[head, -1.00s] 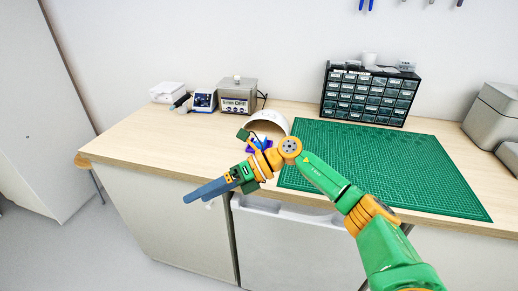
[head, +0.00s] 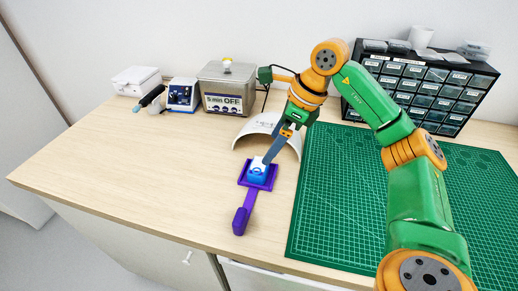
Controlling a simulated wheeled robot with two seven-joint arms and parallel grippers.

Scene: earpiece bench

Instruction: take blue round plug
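A small blue-and-white piece (head: 258,172) sits in a purple tray with a handle (head: 240,218) on the wooden bench, in the head view. A round plug shape cannot be made out clearly at this size. My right gripper (head: 267,160) comes down from the upper right, with its grey-blue fingers pointing at the blue piece. The fingertips overlap its top edge in the picture, and I cannot tell whether they touch it. The fingers are seen nearly edge-on, so their gap is hidden. My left gripper is not in view.
A white curved shell (head: 286,137) stands just behind the tray. A green cutting mat (head: 325,215) lies to the right. A drawer cabinet (head: 425,90), an ultrasonic cleaner (head: 228,88) and a blue device (head: 183,95) stand at the back. The bench's left part is clear.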

